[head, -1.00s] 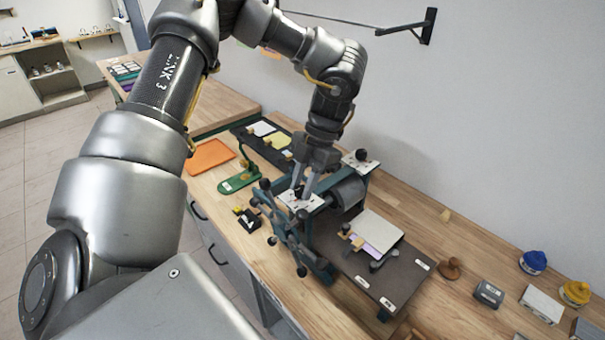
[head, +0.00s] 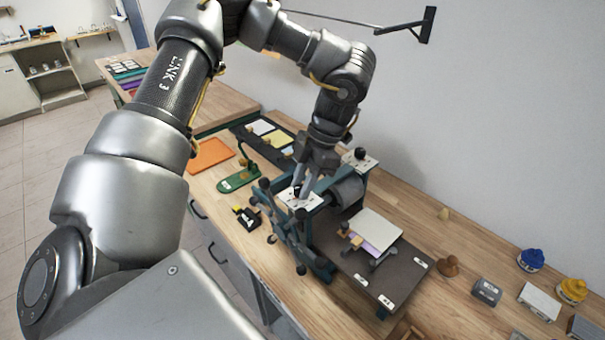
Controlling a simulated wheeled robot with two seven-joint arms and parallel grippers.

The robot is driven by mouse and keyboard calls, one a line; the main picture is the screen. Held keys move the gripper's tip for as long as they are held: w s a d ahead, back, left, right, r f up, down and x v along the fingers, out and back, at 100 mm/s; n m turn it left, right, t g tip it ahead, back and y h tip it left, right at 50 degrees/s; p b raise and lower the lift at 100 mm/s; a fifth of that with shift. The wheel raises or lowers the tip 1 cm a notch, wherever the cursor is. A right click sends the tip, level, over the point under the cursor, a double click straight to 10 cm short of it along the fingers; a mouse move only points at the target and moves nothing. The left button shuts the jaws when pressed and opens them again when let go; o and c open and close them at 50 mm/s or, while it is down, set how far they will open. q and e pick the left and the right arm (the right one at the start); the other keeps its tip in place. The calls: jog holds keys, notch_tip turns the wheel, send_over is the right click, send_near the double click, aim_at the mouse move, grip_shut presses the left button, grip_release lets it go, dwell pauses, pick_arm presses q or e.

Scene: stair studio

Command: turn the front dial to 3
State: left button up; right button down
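The press (head: 346,190) on the bench has two white dial plates with dark knobs. The nearer plate, the front dial (head: 290,199), lies under my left gripper (head: 302,188). The other dial (head: 361,157) stands clear at the back of the press. My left gripper points down with its fingertips at the front dial's knob. The fingers partly cover the knob, so I cannot tell whether they grip it or which number it points at. My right gripper is not in view.
A spoked wheel (head: 291,236) is on the press's near side, and a dark bed (head: 385,277) with paper extends right. A green stand (head: 240,179), an orange tray (head: 210,154) and a stamp (head: 447,266) lie around. The wall is behind.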

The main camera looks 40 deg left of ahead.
aim_at(312, 194)
pick_arm(q)
jog(key=o, duration=0.4)
jog(key=shift+o, duration=0.2)
jog(key=shift+w+r, duration=0.25)
jog(key=shift+r, duration=0.2)
jog(key=shift+w+d+r+b, duration=0.15)
jog(key=shift+w+r+b, duration=0.1)
jog(key=shift+r+b, duration=0.25)
jog(key=shift+p+v, duration=2.65)
jog(key=shift+p, duration=2.05)
jog(key=shift+s, duration=0.15)
